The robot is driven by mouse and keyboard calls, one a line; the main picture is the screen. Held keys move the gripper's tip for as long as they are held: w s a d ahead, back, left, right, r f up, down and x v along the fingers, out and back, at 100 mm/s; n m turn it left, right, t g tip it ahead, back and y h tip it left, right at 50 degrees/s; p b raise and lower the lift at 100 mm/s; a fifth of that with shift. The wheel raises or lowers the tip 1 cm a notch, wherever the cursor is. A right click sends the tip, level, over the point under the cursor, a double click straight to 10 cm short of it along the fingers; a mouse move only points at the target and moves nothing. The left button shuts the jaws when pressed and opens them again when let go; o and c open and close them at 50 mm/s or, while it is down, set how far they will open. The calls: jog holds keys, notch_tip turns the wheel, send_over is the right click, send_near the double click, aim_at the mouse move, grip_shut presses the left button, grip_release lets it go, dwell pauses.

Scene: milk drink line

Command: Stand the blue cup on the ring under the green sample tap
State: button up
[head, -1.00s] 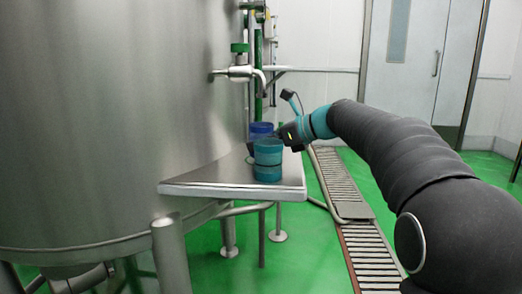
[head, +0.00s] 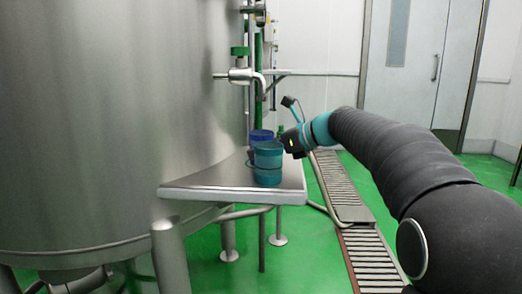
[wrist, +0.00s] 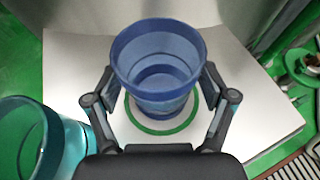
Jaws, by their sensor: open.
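The blue cup (wrist: 158,70) stands upright on the steel shelf, with the green ring (wrist: 138,124) showing around its foot in the wrist view. In the head view the blue cup (head: 261,134) is partly hidden behind a teal cup. My gripper (wrist: 159,88) is open, with one finger on each side of the blue cup; I cannot tell whether either finger touches it. In the head view my gripper (head: 292,142) is at the cup's right. The green-handled sample tap (head: 240,74) comes out of the tank above the cup.
The teal cup (head: 268,165) stands on the shelf close in front of the blue cup; it also shows at the wrist view's left (wrist: 75,145). The shelf (head: 225,182) adjoins the big steel tank (head: 110,120). A floor drain grate (head: 345,195) lies to the right.

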jog(key=p+v, duration=0.1)
jog(key=v, duration=0.9)
jog(key=shift+s+d, duration=0.1)
jog(key=shift+d, duration=0.15)
jog(key=shift+s+d+r, duration=0.25)
jog(key=shift+s+d, duration=0.05)
jog(key=shift+d, duration=0.25)
dwell(0.5)
